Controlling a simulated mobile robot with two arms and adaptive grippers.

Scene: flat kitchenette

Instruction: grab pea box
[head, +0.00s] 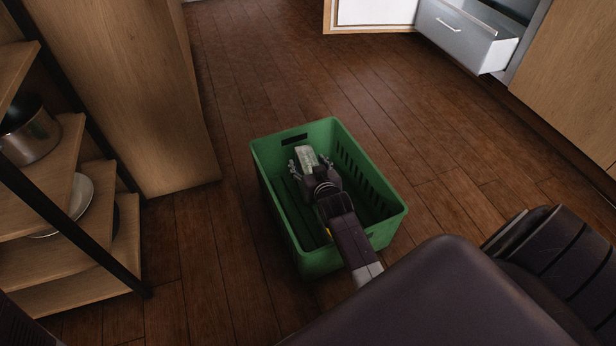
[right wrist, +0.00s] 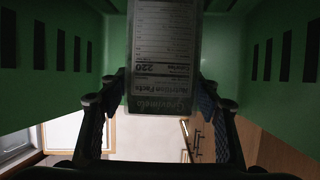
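The pea box (head: 307,158) is a small pale green and white carton inside the green crate (head: 292,232), near its far end. In the right wrist view the box (right wrist: 165,60) shows a dark panel with nutrition text. My right gripper (head: 310,163) reaches down into the crate with its fingers spread on either side of the box. In the right wrist view the fingers (right wrist: 161,95) flank the box's near end; whether the pads touch it is unclear. My left gripper is not in view.
The crate stands on the wooden floor (head: 260,70), its walls close around my right gripper. A shelf (head: 85,262) with a pot (head: 32,138) and a plate (head: 78,200) stands at left, beside a wooden cabinet (head: 130,90). An open drawer (head: 462,35) juts out at upper right.

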